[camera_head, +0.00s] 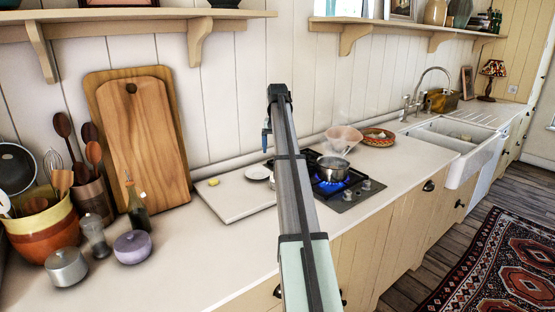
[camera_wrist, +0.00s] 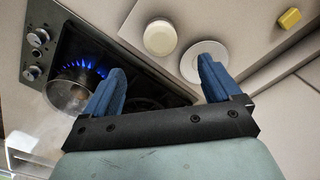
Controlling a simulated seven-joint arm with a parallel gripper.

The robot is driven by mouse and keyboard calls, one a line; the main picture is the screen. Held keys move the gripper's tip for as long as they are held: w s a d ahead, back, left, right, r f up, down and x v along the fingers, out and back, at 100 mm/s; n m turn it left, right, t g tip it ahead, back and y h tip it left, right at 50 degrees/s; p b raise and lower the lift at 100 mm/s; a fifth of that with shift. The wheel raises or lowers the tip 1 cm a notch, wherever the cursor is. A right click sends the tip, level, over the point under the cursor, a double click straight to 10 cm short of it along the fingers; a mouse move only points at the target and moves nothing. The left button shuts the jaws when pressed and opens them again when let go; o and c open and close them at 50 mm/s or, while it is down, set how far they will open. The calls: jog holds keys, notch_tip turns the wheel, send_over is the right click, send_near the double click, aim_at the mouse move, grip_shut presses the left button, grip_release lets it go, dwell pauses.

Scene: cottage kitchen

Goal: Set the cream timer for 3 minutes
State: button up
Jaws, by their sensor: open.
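A round cream object (camera_wrist: 160,37), which looks like the cream timer, sits on the pale surface beside the hob in the wrist view. No dial marks can be read on it. A round white saucer (camera_wrist: 196,64) lies close beside it. In the head view my arm mostly hides this spot, and the timer cannot be made out for sure. My gripper (camera_wrist: 163,76) is open and empty, its blue fingers wide apart. In the wrist view the timer shows beyond the gap between them. In the head view only a bit of blue finger (camera_head: 266,140) shows beside the arm.
A pan (camera_head: 332,168) stands on the hob over a lit blue flame (camera_head: 330,187). A yellow block (camera_head: 213,182) lies on the white board (camera_head: 228,204). The front-left counter is partly clear.

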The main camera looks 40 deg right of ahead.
jog(key=shift+r, duration=1.25)
notch_tip(320, 180, down, 14)
jog(key=m, duration=0.2)
jog(key=shift+w+d+m, duration=0.1)
jog(key=shift+m, duration=0.3)
jog(key=shift+r, duration=0.1)
jog(key=c, duration=1.1)
jog(key=shift+m, duration=0.4)
